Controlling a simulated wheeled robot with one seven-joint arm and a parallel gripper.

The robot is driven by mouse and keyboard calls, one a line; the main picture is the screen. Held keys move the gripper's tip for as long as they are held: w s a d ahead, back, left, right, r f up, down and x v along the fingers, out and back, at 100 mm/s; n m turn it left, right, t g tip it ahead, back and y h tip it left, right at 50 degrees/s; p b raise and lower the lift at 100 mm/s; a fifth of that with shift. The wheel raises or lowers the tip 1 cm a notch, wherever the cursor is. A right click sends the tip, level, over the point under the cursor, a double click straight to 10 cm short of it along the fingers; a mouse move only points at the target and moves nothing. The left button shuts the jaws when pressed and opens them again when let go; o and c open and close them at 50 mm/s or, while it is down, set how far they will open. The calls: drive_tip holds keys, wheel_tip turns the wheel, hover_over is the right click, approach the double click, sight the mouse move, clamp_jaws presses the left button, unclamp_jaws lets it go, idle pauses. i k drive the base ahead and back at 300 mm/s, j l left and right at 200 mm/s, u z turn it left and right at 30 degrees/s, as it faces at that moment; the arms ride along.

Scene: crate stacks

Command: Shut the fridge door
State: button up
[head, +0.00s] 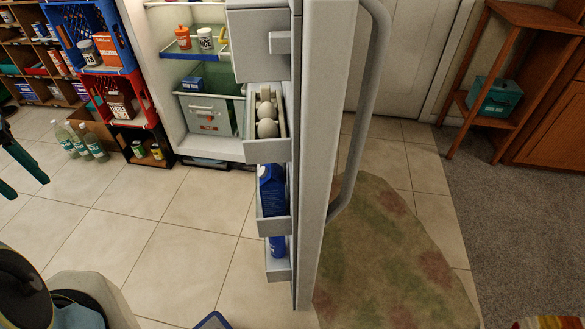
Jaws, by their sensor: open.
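The fridge door (320,120) stands open, swung out toward me and seen nearly edge-on. Its long grey handle (371,110) is on the right side. The door's inner bins face left and hold eggs (266,118) and blue bottles (270,190). The open fridge body (165,65) is behind it, to the left. My gripper (26,187) is at the left edge, partly cut off by the frame. It is open, with its dark fingers apart and nothing between them, well away from the door.
Blue and red crates (122,85) are stacked left of the fridge, with green bottles (85,140) beside them. A mottled rug (390,260) lies right of the door. A wooden stand (510,55) is at the right. Tiled floor (150,215) left of the door is clear.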

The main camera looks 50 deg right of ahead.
sight(302, 49)
drive_tip(key=k+u, duration=0.25)
drive_tip(key=u, duration=0.15)
drive_tip(key=k+u, duration=0.4)
drive_tip(key=k+j+u, duration=0.1)
drive_tip(key=u, duration=0.3)
drive_tip(key=k+j+u, duration=0.2)
drive_tip(key=u, duration=0.2)
drive_tip(key=k+l+u, duration=0.4)
drive_tip(key=k+u, duration=0.8)
drive_tip(key=k, duration=0.15)
drive_tip(key=k+u, duration=0.35)
drive_tip(key=k+l, duration=0.15)
drive_tip(key=k, duration=0.35)
drive_tip(key=k+l, duration=0.15)
drive_tip(key=k, duration=0.35)
drive_tip(key=k+l+z, duration=0.1)
drive_tip(key=k, duration=0.35)
drive_tip(key=k+z, duration=0.75)
drive_tip(key=z, duration=0.15)
drive_tip(key=k+l+z, duration=0.2)
drive_tip(key=k+z, duration=0.4)
drive_tip(key=z, duration=0.4)
drive_tip(key=u, duration=0.4)
drive_tip(key=j+u, duration=0.1)
drive_tip(key=u, duration=1.15)
drive_tip(key=i+u, duration=0.1)
drive_tip(key=u, duration=0.3)
